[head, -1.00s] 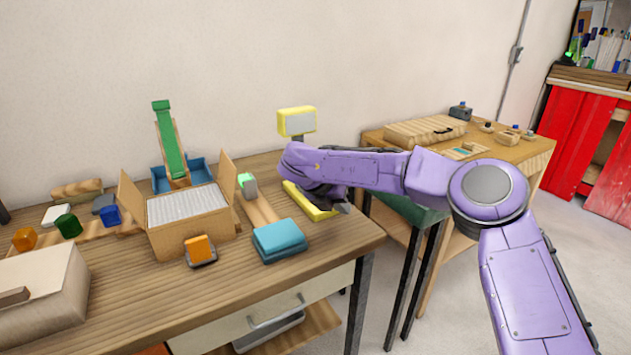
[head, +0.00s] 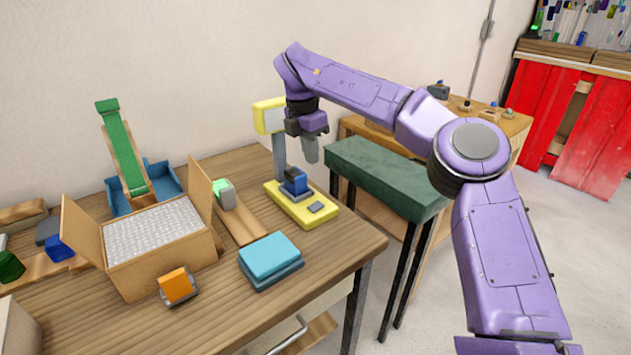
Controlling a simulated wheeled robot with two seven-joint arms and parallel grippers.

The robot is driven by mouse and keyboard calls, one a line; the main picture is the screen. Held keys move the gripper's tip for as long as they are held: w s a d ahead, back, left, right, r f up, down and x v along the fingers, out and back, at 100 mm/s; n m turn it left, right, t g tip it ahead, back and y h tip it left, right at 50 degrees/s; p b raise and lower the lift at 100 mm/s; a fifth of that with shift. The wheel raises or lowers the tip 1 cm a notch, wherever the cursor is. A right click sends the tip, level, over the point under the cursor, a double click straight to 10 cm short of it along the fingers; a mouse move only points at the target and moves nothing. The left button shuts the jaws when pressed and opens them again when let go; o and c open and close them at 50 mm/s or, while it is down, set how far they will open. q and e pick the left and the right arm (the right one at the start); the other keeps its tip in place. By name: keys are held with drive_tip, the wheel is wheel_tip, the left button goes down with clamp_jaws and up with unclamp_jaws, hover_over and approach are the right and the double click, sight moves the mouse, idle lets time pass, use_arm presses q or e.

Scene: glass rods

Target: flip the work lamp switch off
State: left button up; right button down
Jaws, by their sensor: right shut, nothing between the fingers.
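The work lamp has a yellow base (head: 303,210) near the table's right back edge, a grey post (head: 280,158) and a yellow head (head: 268,116) with a pale panel. I cannot tell whether it is lit. A blue block in a dark housing (head: 295,183), which looks like the switch, stands on the base. A small grey pad (head: 316,207) lies in front of it. My right gripper (head: 311,158) is shut and empty, pointing down just above and slightly right of the blue block, apparently apart from it. It partly hides the lamp head's right side. My left gripper is out of view.
A green-topped stand (head: 385,178) is beyond the table's right edge. A strip of bare wood lies in front of the lamp.

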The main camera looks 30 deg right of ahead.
sight(319, 204)
drive_tip(key=f, duration=0.4)
drive_tip(key=d+f+p, duration=0.1)
drive_tip(key=f, duration=0.4)
drive_tip(key=d+f, duration=0.1)
drive_tip(key=f, duration=0.3)
drive_tip(key=shift+w+d+f, duration=0.1)
drive_tip(key=shift+w+f, duration=0.05)
drive_tip(key=shift+f, duration=0.05)
